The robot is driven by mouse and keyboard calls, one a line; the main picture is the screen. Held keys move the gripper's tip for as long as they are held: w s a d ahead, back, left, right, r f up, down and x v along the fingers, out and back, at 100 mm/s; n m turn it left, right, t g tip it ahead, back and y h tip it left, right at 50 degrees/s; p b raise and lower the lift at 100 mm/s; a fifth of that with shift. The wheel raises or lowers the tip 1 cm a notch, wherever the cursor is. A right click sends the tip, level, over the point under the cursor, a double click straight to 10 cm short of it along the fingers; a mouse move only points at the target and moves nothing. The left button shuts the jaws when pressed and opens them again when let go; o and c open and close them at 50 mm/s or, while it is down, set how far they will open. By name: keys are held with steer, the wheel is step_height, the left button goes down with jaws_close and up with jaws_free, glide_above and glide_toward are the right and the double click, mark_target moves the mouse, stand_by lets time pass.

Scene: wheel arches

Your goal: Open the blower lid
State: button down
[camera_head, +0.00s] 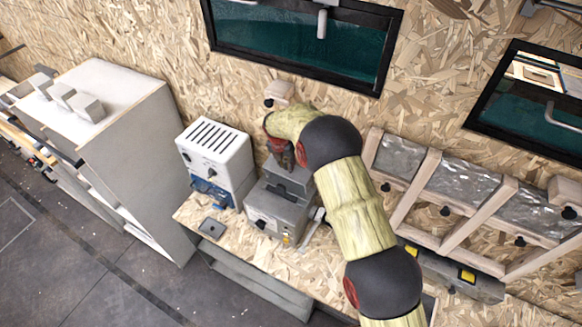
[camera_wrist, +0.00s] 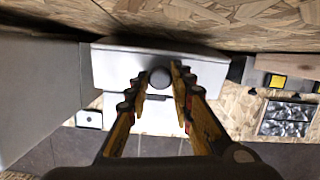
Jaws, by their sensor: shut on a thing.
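The blower appears to be the grey box-shaped machine (camera_head: 272,214) on the wooden bench, left of my arm. Its grey lid (camera_head: 291,178) is at the top rear and looks tilted up from the body, though how far I cannot tell. My gripper (camera_head: 284,160) is over the lid. In the wrist view my gripper (camera_wrist: 160,82) has its two fingers either side of a dark round knob (camera_wrist: 160,77) on the pale lid (camera_wrist: 115,68). It is shut on this knob. Finger contact is partly hidden from above.
A white vented unit (camera_head: 215,150) stands close on the left, above a blue part (camera_head: 212,188). A small dark flat device (camera_head: 213,228) lies on the bench (camera_head: 240,244). A wooden frame with silvery panels (camera_head: 456,190) is right of my arm. The wall is close behind.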

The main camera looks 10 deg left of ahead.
steer(key=shift+w, duration=0.1)
stand_by(0.4)
steer(key=c, duration=1.5)
jaws_free()
steer(key=shift+c, duration=0.2)
steer(key=shift+d, duration=0.1)
